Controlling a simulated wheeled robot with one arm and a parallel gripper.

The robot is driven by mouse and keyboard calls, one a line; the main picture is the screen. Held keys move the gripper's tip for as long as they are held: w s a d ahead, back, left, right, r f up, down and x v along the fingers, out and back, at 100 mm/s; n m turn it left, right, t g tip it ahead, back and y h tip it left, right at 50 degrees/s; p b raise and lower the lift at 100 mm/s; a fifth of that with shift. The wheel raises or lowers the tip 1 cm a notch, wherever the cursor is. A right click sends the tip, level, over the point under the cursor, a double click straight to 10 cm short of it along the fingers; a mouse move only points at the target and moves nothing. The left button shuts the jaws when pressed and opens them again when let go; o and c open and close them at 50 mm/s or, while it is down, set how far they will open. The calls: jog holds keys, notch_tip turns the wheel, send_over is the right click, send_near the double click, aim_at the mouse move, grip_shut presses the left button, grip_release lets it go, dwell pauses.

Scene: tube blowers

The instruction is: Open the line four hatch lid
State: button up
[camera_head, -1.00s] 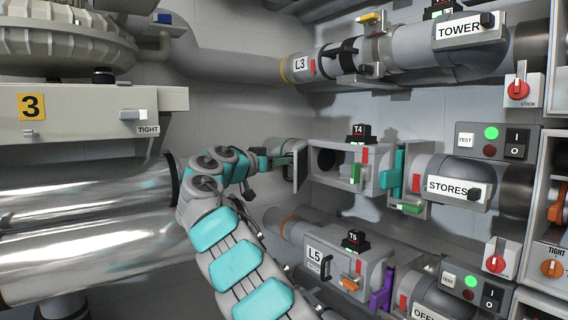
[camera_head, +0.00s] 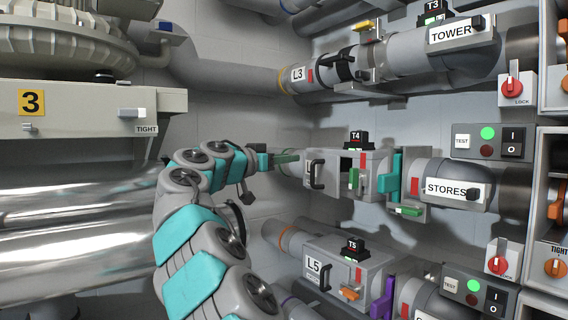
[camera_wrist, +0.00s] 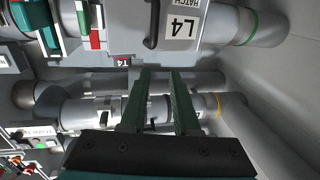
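The line four hatch lid (camera_head: 327,170) is a grey panel with a black handle on the grey box under the black T4 unit (camera_head: 358,141). A dark gap shows at its right edge, so it looks ajar, its outer face towards me. In the wrist view the lid (camera_wrist: 180,42) appears upside down at the top, with its L4 HATCH label and handle. My gripper (camera_head: 297,157) is just left of the lid, with green fingers. In the wrist view its fingers (camera_wrist: 160,75) are apart with nothing between them. I cannot tell whether a finger touches the lid.
A green lever (camera_head: 353,179) and a teal gate (camera_head: 390,178) are right of the lid. The L5 box (camera_head: 345,262) is below, the L3 pipe (camera_head: 325,72) above. Large shiny pipes (camera_head: 70,240) fill the left. Bare wall lies behind.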

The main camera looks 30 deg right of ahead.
jog(key=s+a+b, duration=0.1)
jog(key=s+a, duration=0.1)
jog(key=s, duration=0.5)
jog(key=shift+s+a, duration=0.35)
jog(key=shift+a, duration=0.05)
jog(key=shift+r, duration=0.1)
